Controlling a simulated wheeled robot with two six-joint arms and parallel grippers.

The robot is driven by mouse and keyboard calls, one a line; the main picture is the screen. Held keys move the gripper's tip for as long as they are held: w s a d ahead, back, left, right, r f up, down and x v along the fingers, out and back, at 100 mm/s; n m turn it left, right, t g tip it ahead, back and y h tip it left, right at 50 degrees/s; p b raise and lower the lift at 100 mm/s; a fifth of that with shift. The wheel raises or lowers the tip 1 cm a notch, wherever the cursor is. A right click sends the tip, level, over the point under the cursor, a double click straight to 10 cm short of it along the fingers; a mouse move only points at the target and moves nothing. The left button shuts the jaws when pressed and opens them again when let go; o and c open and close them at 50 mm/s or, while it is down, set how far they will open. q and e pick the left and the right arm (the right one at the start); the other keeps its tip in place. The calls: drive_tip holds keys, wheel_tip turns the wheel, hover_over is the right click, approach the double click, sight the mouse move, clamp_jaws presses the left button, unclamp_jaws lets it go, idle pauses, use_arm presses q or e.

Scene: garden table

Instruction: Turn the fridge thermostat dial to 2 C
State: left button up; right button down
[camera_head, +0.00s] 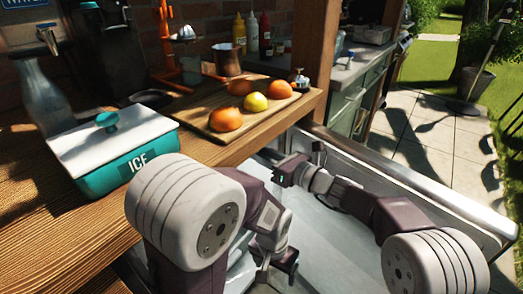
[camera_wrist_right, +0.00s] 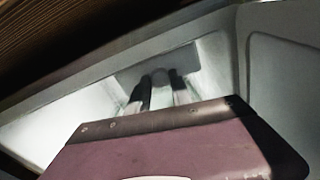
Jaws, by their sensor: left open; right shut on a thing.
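The fridge shows below the wooden counter as a pale lined space, with its white wall (camera_wrist_right: 65,125) in the right wrist view. A grey panel (camera_wrist_right: 190,62) sits on it, with a small round grey dial (camera_wrist_right: 160,76) in front. My right gripper (camera_wrist_right: 161,88) has its two dark fingers on either side of the dial and is shut on it. Dial markings cannot be read. In the head view my right gripper (camera_head: 284,172) reaches in under the counter edge, and the dial is hidden. My left gripper (camera_head: 284,266) is open and hangs low, away from the dial.
A teal ice box (camera_head: 128,165) and a board (camera_head: 205,118) with oranges and a lemon stand on the wooden counter (camera_head: 60,225). A long pale-edged panel (camera_head: 430,185), perhaps the open fridge door, lies at the right. A paved path is beyond.

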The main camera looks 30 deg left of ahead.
idle(0.4)
drive_tip(key=c, duration=1.1)
unclamp_jaws()
drive_tip(key=shift+c, duration=0.2)
drive_tip(key=shift+d, duration=0.1)
drive_tip(key=s+d+p, duration=0.1)
drive_tip(key=d+p, duration=0.1)
drive_tip(key=d, duration=0.6)
drive_tip(key=shift+s+d+r, duration=0.15)
drive_tip(key=shift+d+r, duration=0.05)
drive_tip(key=shift+d, duration=0.2)
